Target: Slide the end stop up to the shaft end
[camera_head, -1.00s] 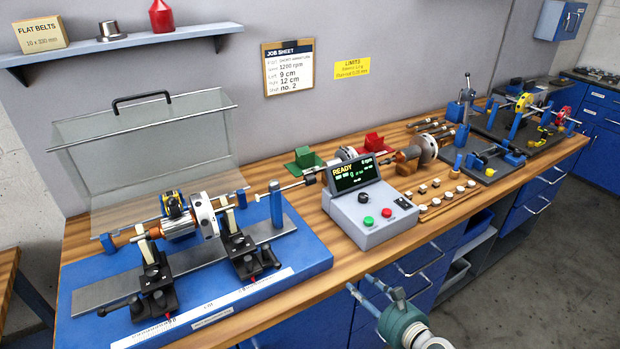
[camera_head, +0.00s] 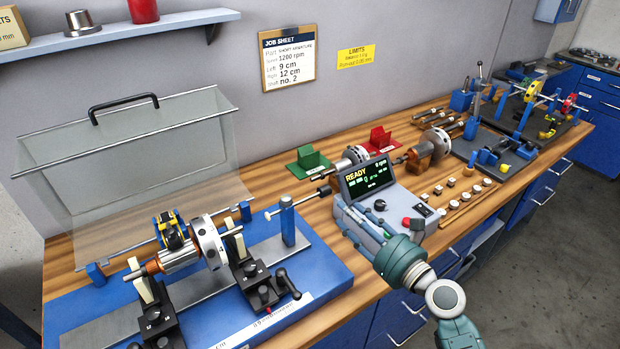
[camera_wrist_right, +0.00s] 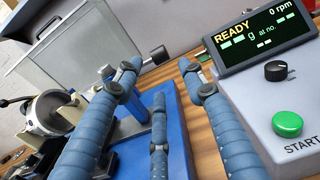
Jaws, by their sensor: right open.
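The end stop (camera_head: 288,222) is a blue upright post at the right end of the blue balancing machine base, with a thin rod and dark knob pointing right. The knob shows in the right wrist view (camera_wrist_right: 158,54). The rotor (camera_head: 208,242), with a light disc and shaft, rests on two black supports; its right shaft end is left of the post, with a gap between. My right gripper (camera_head: 358,212) is open and empty, in front of the console and right of the end stop. Its spread fingers (camera_wrist_right: 150,80) show in the wrist view. My left gripper is not in view.
The console (camera_head: 372,190) with screen, knob and buttons stands close beside my right gripper. A clear hinged guard (camera_head: 130,160) stands behind the rotor. Green (camera_head: 310,160) and red (camera_head: 380,140) stands and small weights (camera_head: 450,185) lie further right on the wooden bench.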

